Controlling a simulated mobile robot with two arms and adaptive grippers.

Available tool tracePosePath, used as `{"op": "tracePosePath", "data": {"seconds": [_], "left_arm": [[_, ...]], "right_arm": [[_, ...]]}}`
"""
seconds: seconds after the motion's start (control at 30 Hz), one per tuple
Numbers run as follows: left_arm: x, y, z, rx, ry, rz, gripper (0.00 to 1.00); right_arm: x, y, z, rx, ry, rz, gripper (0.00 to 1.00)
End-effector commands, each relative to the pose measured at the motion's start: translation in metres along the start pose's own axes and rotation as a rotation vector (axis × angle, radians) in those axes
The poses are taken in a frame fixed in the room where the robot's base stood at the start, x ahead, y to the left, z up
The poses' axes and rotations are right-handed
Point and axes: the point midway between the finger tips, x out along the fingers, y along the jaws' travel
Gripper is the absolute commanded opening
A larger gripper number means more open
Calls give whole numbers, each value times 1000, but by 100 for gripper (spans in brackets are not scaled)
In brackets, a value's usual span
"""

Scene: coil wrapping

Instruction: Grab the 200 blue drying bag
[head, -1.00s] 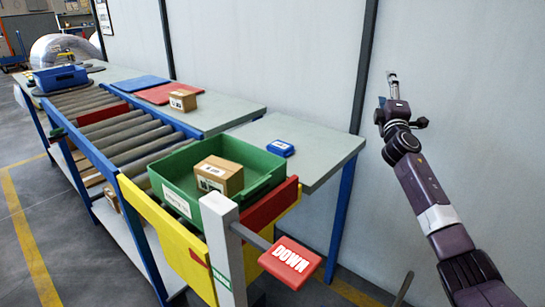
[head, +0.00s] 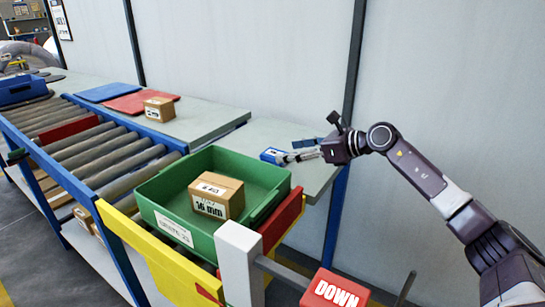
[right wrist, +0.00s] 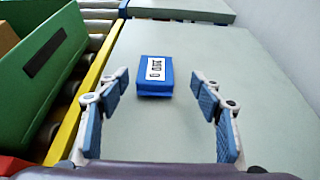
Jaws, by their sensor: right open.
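The blue drying bag (right wrist: 155,75) lies on the grey table top in the right wrist view, with a white label that appears to read 200. My right gripper (head: 300,154) reaches in from the right over the table. In the right wrist view my right gripper (right wrist: 160,108) is open, with one blue-padded finger on each side, and the bag is ahead between them, not touched. My left gripper is not in view.
A green crate (head: 165,226) holding a cardboard box (head: 216,196) stands left of the bag. A red DOWN sign (head: 335,290) is in front. Another box (head: 159,109) and red and blue mats lie further back. A wall stands behind the table (head: 318,180).

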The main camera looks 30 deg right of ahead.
Motion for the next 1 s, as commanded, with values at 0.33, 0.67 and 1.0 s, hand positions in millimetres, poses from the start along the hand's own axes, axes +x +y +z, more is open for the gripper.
{"op": "tracePosePath", "data": {"seconds": [0.33, 0.67, 1.0], "left_arm": [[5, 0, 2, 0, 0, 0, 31], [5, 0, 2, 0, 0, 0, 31], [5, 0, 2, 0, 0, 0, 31]], "right_arm": [[47, 7, 1, 4, -6, 2, 60], [59, 6, 1, 3, -4, -1, 60], [59, 6, 1, 3, -4, 0, 29]]}}
